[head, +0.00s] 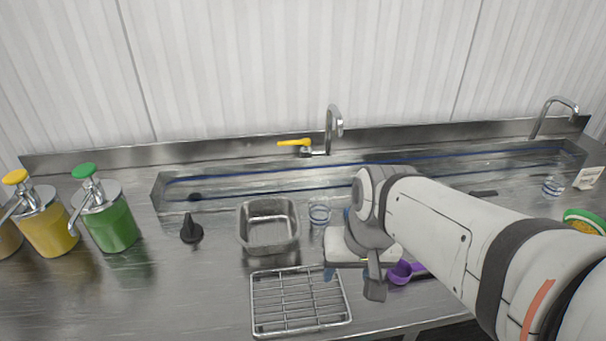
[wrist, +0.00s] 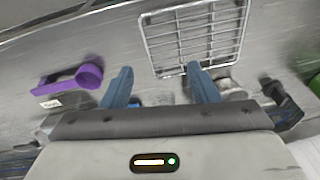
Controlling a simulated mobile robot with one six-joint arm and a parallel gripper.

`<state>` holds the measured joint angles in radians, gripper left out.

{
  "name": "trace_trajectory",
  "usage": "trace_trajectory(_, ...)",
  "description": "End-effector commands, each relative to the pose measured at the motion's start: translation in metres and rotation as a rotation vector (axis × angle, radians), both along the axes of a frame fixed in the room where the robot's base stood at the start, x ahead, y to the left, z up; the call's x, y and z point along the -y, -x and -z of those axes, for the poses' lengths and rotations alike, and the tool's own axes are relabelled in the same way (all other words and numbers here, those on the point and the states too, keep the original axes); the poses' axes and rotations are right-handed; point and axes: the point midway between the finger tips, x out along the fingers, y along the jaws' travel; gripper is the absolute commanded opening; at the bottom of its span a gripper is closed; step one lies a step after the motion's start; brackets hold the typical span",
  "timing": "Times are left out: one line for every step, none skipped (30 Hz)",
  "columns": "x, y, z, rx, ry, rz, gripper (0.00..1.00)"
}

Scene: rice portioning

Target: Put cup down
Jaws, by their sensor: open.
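A small clear cup (head: 319,213) stands upright on the counter, between the metal pan and my wrist. A second clear cup (head: 553,186) stands at the far right, by the sink. My gripper (head: 350,278) is over the counter, right of the first cup and beside the wire rack's back right corner. In the wrist view, my gripper's blue fingers (wrist: 161,78) are apart, with no cup held between their tips. A small blue patch shows low between the fingers; I cannot tell what it is. My arm hides part of the counter.
The wire rack (head: 254,304) lies at the front. A purple scoop (head: 402,272) lies right of my gripper. The metal pan (head: 268,248) and a black cone-shaped object (head: 191,230) stand to the left. A long sink with a faucet (head: 328,128) runs behind.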

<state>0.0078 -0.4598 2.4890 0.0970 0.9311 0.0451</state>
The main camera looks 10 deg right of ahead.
Motion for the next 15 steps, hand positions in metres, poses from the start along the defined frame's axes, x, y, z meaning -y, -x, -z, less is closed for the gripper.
trace_trajectory(-0.008,-0.002,0.007,-0.053,-0.063,0.056,0.58)
trace_trajectory(-0.013,-0.003,0.011,-0.090,-0.113,0.105,0.61)
trace_trajectory(-0.021,-0.006,0.015,-0.143,-0.189,0.179,0.64)
trace_trajectory(-0.027,-0.010,0.018,-0.187,-0.252,0.240,0.64)
trace_trajectory(-0.033,-0.014,0.020,-0.231,-0.319,0.305,0.64)
trace_trajectory(-0.042,-0.022,0.023,-0.291,-0.413,0.394,0.64)
trace_trajectory(-0.047,-0.028,0.024,-0.334,-0.484,0.463,0.64)
trace_trajectory(-0.053,-0.036,0.024,-0.378,-0.556,0.528,0.64)
trace_trajectory(-0.058,-0.048,0.023,-0.431,-0.654,0.616,0.64)
trace_trajectory(-0.061,-0.058,0.022,-0.470,-0.727,0.683,0.64)
trace_trajectory(-0.063,-0.069,0.021,-0.506,-0.802,0.749,0.64)
trace_trajectory(-0.064,-0.086,0.019,-0.554,-0.903,0.835,0.64)
trace_trajectory(-0.063,-0.098,0.018,-0.586,-0.980,0.898,0.64)
trace_trajectory(-0.060,-0.111,0.017,-0.616,-1.057,0.962,0.64)
trace_trajectory(-0.054,-0.129,0.015,-0.653,-1.158,1.040,0.64)
